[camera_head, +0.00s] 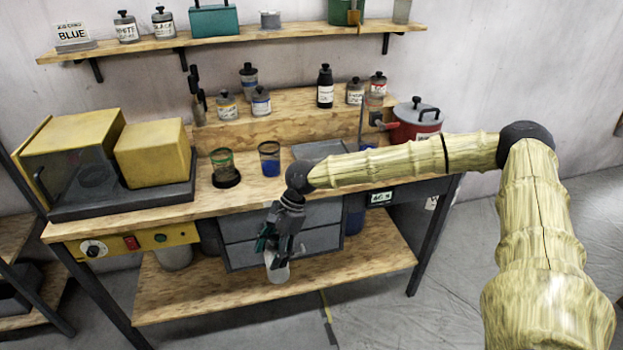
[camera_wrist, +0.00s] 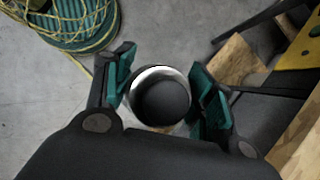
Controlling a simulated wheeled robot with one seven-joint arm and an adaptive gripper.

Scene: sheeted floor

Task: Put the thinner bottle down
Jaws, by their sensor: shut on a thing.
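My gripper (camera_head: 276,240) points down in front of the workbench and is shut on a bottle (camera_head: 277,270), whose pale lower body hangs below the fingers. In the wrist view, the held bottle (camera_wrist: 162,100) shows from above as a dark round cap with a white shoulder, between the green-padded fingers of my gripper (camera_wrist: 168,90).
The workbench top (camera_head: 215,203) holds a yellow machine (camera_head: 155,152), two glass cups and a red pot (camera_head: 415,122). Several jars and a black bottle (camera_head: 325,87) stand on the raised ledge. The lower shelf (camera_head: 345,262) has clear room. A green coil (camera_wrist: 75,22) lies on the floor.

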